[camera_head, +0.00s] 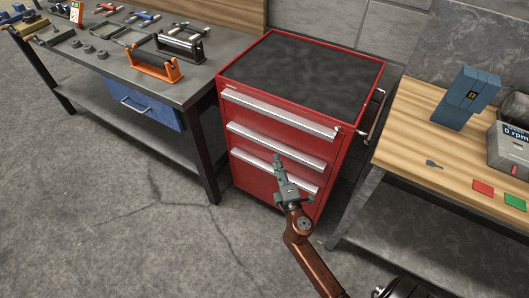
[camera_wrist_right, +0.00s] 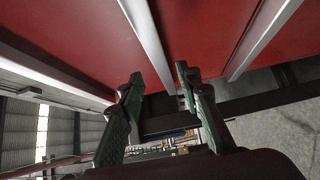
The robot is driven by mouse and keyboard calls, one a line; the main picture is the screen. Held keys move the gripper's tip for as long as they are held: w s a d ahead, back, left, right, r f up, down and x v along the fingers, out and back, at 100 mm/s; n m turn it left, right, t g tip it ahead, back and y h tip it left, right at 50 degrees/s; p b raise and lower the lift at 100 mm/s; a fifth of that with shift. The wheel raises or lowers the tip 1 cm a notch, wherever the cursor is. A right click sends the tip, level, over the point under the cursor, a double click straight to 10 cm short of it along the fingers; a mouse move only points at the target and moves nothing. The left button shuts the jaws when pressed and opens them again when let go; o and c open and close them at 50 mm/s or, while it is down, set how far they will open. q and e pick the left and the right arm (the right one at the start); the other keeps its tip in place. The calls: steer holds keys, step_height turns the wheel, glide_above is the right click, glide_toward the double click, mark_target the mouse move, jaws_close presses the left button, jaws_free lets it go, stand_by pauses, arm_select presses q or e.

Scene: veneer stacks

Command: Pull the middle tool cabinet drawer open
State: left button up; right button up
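The red tool cabinet (camera_head: 338,80) stands between two benches, with three drawers, each with a long silver handle rail. All its drawers look shut. The middle drawer's handle (camera_head: 250,135) lies between the top handle (camera_head: 270,106) and the bottom handle (camera_head: 250,159). My right gripper (camera_head: 279,160) is in front of the cabinet, its tips near the middle handle. In the right wrist view its fingers (camera_wrist_right: 160,88) are apart, and the middle rail (camera_wrist_right: 147,40) runs down into the gap between them. I cannot tell whether they touch it. My left gripper is out of view.
A metal workbench (camera_head: 145,80) with a blue drawer (camera_head: 145,105) stands to the left. A wooden-topped bench (camera_head: 410,130) stands to the right, carrying a blue box (camera_head: 467,97). A side rail (camera_head: 374,115) is on the cabinet's right. The concrete floor (camera_head: 150,220) in front is clear.

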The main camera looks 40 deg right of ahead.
mark_target(272, 149)
steer(key=x, duration=0.5)
steer(key=shift+w+d+b, duration=0.1)
steer(key=shift+w+b, duration=0.1)
steer(key=shift+b, duration=0.1)
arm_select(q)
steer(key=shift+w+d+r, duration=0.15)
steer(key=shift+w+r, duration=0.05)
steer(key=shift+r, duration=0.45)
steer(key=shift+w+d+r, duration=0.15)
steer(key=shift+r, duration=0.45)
arm_select(e)
steer(key=shift+w+d, duration=0.3)
steer(key=shift+w, duration=0.4)
steer(key=shift+c, duration=0.3)
steer(key=c, duration=0.8)
steer(key=shift+f, duration=0.1)
jaws_close()
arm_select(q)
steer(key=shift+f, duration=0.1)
